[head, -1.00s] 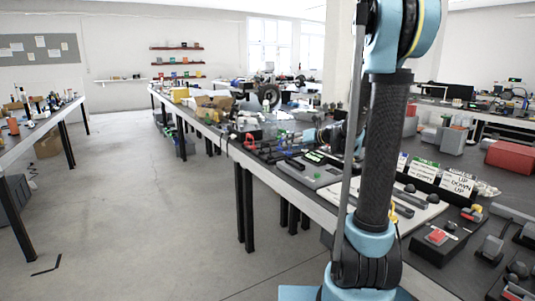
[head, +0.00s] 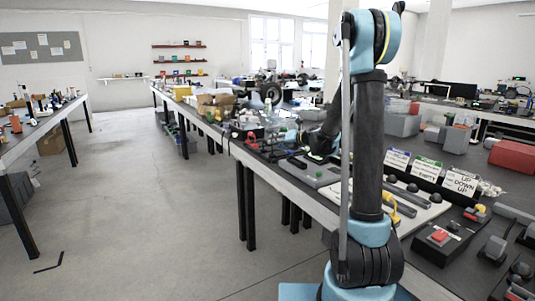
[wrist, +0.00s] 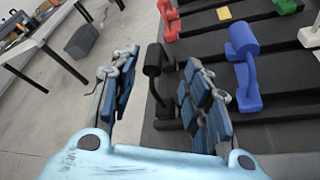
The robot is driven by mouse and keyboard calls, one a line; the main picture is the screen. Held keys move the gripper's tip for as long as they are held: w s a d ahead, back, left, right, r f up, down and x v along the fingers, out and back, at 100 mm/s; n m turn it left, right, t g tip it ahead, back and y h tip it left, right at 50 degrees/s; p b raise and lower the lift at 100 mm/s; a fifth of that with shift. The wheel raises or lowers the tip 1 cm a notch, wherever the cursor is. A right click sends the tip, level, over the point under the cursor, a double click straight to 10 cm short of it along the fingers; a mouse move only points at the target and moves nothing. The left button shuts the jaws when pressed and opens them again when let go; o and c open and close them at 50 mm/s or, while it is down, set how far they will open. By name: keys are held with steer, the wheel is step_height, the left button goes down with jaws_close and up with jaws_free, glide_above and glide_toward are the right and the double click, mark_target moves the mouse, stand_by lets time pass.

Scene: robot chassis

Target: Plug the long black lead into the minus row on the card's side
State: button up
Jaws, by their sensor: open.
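My gripper (wrist: 160,95) is open in the wrist view, with blue padded fingers on either side. A black piece with a rounded head (wrist: 154,60), apparently the end of a black lead, stands between and just beyond the fingers. I cannot tell whether they touch it. In the head view my gripper (head: 318,148) is low over the bench, small and partly hidden by my arm. Cards with coloured headings, one of them green (head: 426,168), stand on the bench to its right. I cannot make out the minus row.
Right of the black piece in the wrist view stand a blue piece (wrist: 245,65), red pieces (wrist: 170,20) and a green piece (wrist: 284,6) on dark strips. A grey box (head: 318,173) lies near the bench's front edge.

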steer(key=shift+s+a+x, duration=0.1)
steer(key=shift+s+x, duration=0.05)
steer(key=shift+x, duration=0.9)
steer(key=shift+s+a+x, duration=0.1)
steer(key=shift+x, duration=0.9)
steer(key=shift+s+a+x, duration=0.1)
steer(key=shift+s+x, duration=0.05)
steer(key=shift+x, duration=0.9)
steer(key=shift+f, duration=0.1)
jaws_close()
